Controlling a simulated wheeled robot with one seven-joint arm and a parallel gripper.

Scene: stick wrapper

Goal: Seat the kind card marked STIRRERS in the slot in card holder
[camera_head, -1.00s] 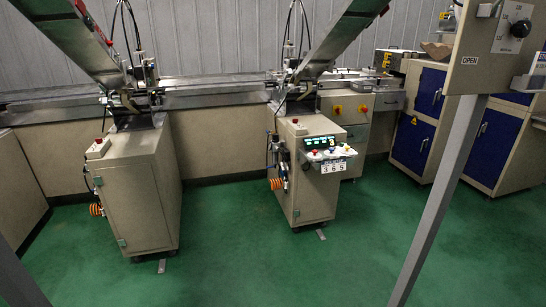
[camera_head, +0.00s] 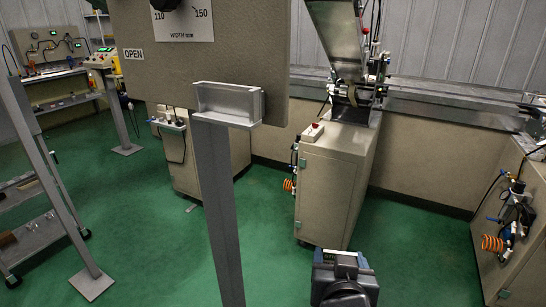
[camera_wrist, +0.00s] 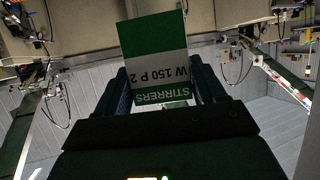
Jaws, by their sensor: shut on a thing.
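The kind card (camera_wrist: 160,65) is green and white. It reads STIRRERS W 150 P 2, upside down in the wrist view. My gripper (camera_wrist: 165,98) is shut on its lettered end, and the green end sticks out past the fingers. In the head view my gripper (camera_head: 345,268) is low, right of centre, with a dark, partly readable strip of the card (camera_head: 328,257) at it. The card holder (camera_head: 228,103) looks like a small grey metal box under the dial panel, up and left of my gripper and apart from it. I see no card in it.
The dial panel (camera_head: 265,60) stands on a grey post (camera_head: 221,215). A beige cabinet (camera_head: 330,185) is behind my gripper, and another machine (camera_head: 510,215) is at right. A shelf cart (camera_head: 30,235) is at left. Green floor around the post is open.

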